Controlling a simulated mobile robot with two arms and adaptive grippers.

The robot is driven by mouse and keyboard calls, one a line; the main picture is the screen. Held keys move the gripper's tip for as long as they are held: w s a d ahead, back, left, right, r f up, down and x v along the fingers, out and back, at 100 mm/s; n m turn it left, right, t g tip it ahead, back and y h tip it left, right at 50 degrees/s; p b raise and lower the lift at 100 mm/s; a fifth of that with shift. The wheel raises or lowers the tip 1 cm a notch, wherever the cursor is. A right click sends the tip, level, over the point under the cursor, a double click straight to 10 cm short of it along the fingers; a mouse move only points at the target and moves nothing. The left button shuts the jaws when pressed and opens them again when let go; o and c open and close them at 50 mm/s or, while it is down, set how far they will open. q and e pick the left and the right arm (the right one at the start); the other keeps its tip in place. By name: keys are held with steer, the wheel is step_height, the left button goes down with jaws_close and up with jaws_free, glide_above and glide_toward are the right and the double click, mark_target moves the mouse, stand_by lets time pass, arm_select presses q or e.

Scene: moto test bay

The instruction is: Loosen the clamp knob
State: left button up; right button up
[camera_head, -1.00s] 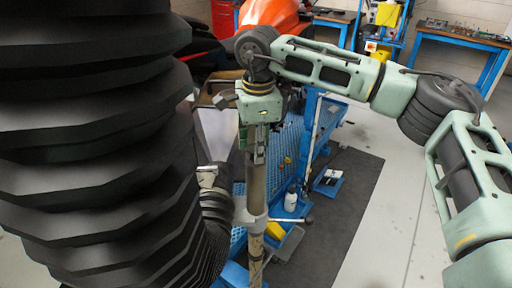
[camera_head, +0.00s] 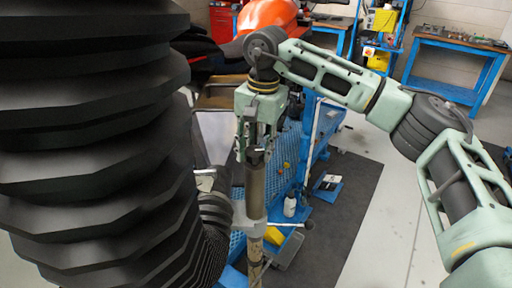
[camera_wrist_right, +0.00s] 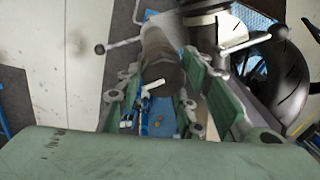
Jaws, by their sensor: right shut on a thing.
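My right gripper (camera_head: 255,150) comes down from above, its green fingers closed around the top of an upright grey-brown tube (camera_head: 256,186). In the right wrist view the tube (camera_wrist_right: 161,50) runs away from between the fingers (camera_wrist_right: 155,95). A light metal collar (camera_head: 247,221) sits around the tube lower down. A rod leaves the collar to the right and ends in a small dark ball knob (camera_head: 308,225); the ball also shows in the right wrist view (camera_wrist_right: 99,49). The gripper is well above this knob. What lies inside the fingers is mostly hidden. My left gripper is not visible.
A large black bellows (camera_head: 90,130) blocks the left of the head view. A blue perforated bench (camera_head: 283,170) stands behind the tube, with a white bottle (camera_head: 290,206) on its lower part. A blue workbench (camera_head: 460,50) stands at the back right. The dark mat (camera_head: 345,215) has free floor.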

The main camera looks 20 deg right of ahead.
mark_target(262, 148)
steer(key=n, duration=0.4)
steer(key=shift+d+f+n, duration=0.1)
steer(key=shift+d+n, duration=0.05)
steer(key=shift+n, duration=0.15)
steer(key=shift+w+n+g+p, duration=0.15)
steer(key=shift+n+p, duration=0.15)
steer(key=shift+n, duration=0.8)
steer(key=shift+w+n+g+p, duration=0.15)
steer(key=shift+n+p, duration=0.1)
steer(key=shift+n, duration=0.85)
steer(key=o, duration=1.1)
steer(key=shift+d, duration=0.1)
steer(key=shift+c, duration=0.2)
steer(key=shift+r, duration=0.2)
step_height(262, 148, up, 12)
steer(key=d, duration=0.1)
